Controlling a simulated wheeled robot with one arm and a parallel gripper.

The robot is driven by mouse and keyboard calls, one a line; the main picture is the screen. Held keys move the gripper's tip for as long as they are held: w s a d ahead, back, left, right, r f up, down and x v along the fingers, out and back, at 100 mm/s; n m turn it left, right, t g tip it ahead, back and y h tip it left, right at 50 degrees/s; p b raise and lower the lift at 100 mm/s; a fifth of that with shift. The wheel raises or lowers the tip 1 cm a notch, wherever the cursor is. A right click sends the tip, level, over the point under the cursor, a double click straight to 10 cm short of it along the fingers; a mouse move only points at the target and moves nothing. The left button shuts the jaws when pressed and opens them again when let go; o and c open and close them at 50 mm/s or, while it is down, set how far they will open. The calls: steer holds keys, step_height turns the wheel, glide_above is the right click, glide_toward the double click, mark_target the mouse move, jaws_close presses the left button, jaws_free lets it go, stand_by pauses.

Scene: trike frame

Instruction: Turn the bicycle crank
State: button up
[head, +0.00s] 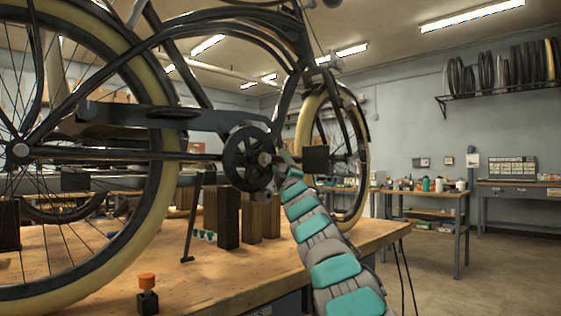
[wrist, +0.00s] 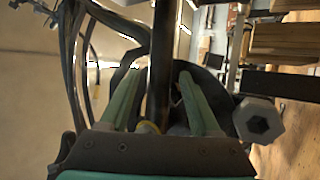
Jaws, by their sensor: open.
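A black bicycle stands on a wooden workbench; its dark round chainring and crank (head: 250,158) are at the middle of the head view. A black pedal block (head: 316,159) sticks out to the right of the chainring. My gripper (head: 284,160) is at the chainring's right side, small and partly hidden by my arm. In the wrist view, my gripper (wrist: 160,74) is open, with its two green fingers on either side of a dark bar (wrist: 161,55). I cannot tell whether they touch it. A grey part with a hexagonal socket (wrist: 258,122) is right of the fingers.
The rear wheel (head: 150,190) fills the left of the head view and the front wheel (head: 331,150) stands behind my arm. Wooden blocks (head: 228,217) stand under the crank. An orange-topped piece (head: 147,282) is on the bench (head: 230,285). Floor at the right is clear.

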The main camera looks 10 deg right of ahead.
steer(key=shift+w, duration=0.15)
jaws_close()
stand_by(0.6)
stand_by(0.9)
